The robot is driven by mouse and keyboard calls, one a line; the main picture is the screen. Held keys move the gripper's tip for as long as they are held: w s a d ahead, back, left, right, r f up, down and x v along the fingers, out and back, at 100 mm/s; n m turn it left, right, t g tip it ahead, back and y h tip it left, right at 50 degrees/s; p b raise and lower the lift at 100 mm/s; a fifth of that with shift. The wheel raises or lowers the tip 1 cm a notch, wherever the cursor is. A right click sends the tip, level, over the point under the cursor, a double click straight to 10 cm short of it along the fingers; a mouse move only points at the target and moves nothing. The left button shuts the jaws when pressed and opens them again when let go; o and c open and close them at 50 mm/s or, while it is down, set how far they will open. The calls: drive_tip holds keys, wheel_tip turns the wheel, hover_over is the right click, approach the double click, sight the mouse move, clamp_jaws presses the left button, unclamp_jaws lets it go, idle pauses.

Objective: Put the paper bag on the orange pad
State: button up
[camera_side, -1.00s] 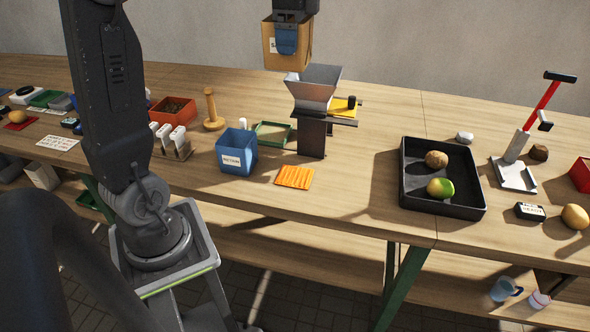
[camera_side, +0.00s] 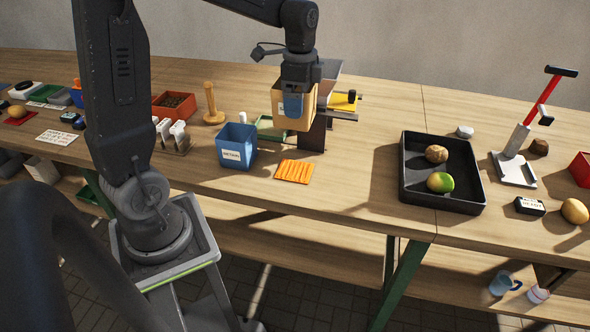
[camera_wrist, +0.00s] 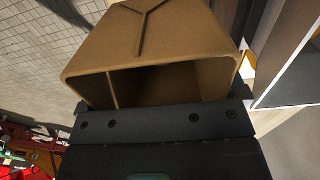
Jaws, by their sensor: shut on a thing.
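The brown paper bag (camera_side: 276,107) hangs upright in my gripper (camera_side: 293,92), in the air in front of the metal hopper stand. My gripper is shut on the bag's wall near its top. In the wrist view the bag (camera_wrist: 160,45) fills the upper middle with its open mouth towards the camera, and the dark gripper (camera_wrist: 155,120) lies across its rim. The orange pad (camera_side: 294,171) lies bare on the table, below the bag and nearer the front edge. It is ridged and flat.
A blue bin (camera_side: 237,147) stands just left of the pad. The hopper stand (camera_side: 314,132) is behind it, partly hidden by the bag. A black tray (camera_side: 441,200) with a potato and a green-yellow item stands to the right. Table between pad and tray is clear.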

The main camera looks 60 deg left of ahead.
wheel_tip(320, 180, down, 15)
drive_tip(key=shift+f, duration=0.1)
idle(0.4)
drive_tip(key=shift+f, duration=0.1)
drive_tip(key=o, duration=0.6)
wheel_tip(320, 180, up, 12)
drive_tip(key=shift+w, duration=0.1)
drive_tip(key=s+d+r+n+t, duration=0.2)
drive_tip(key=s+d+n, duration=0.1)
drive_tip(key=s+d, duration=0.1)
drive_tip(key=s+d+r+n+t, duration=0.2)
drive_tip(key=s+d+r+n, duration=0.1)
drive_tip(key=s, duration=0.4)
drive_tip(key=s+d+r+n+t, duration=0.1)
drive_tip(key=s+d+r+n, duration=0.2)
drive_tip(key=s+d, duration=0.2)
drive_tip(key=shift+s+d+r+t, duration=0.15)
drive_tip(key=shift+d+r+t, duration=0.1)
drive_tip(key=shift+d+t, duration=0.2)
